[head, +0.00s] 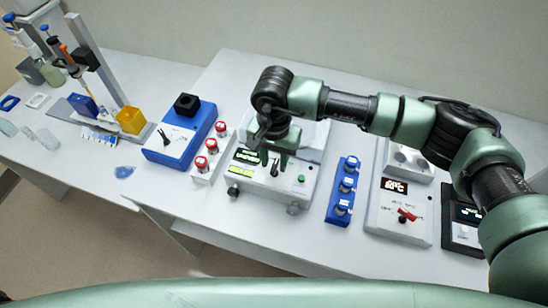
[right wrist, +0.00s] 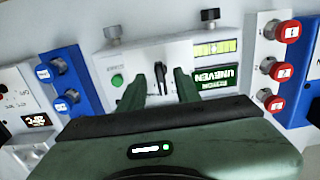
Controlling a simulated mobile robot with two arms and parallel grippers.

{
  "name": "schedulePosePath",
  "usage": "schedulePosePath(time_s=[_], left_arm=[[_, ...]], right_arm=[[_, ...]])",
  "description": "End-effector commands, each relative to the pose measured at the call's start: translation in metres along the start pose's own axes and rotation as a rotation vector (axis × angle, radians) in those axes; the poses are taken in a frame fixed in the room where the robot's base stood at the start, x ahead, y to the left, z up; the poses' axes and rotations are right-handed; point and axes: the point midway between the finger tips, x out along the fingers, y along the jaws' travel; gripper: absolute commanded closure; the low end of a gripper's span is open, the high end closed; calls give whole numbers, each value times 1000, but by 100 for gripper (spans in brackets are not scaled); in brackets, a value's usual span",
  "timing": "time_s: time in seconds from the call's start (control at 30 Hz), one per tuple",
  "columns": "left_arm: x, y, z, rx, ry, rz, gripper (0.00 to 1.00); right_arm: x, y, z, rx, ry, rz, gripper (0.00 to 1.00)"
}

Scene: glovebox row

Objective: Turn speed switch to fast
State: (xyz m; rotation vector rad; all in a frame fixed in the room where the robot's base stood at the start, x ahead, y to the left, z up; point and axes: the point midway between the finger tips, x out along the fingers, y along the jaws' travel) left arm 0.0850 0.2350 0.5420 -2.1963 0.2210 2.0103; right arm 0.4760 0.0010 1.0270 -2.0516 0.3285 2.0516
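A white machine (head: 258,186) with green-lit displays stands in the middle of the bench. A black switch lever (right wrist: 161,82) sits on its front panel, and the lever also shows in the head view (head: 275,171). My right gripper (right wrist: 160,78) is over this panel, its fingers apart on either side of the lever; contact cannot be told. A blue device (head: 180,135) to the left carries another black lever (head: 164,137) with small markings that I cannot read. My left gripper is not in view.
A hotplate-like unit (head: 400,205) with a red knob is farther right.

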Motion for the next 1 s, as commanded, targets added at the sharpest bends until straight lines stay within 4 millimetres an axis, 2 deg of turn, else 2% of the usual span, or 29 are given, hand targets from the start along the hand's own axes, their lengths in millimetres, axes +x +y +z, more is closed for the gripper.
schedulePosePath(time_s=[0.2, 0.4, 0.43, 0.53, 0.57, 0.83, 1.0], left_arm=[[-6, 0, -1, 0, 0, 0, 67], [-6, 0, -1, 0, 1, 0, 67], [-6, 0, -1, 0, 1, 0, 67], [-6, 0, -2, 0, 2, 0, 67], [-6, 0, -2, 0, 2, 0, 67], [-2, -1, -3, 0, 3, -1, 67], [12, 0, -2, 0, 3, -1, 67]], right_arm=[[13, 0, 1, -1, -1, -1, 67], [14, 0, 1, -1, 0, -1, 67], [14, 0, 1, -1, 0, -1, 70], [14, 0, 1, -1, -1, -1, 98], [14, 0, 1, -1, -1, -1, 100], [15, 0, 0, 10, 0, -2, 100], [18, -1, 0, 65, 0, -3, 100]])
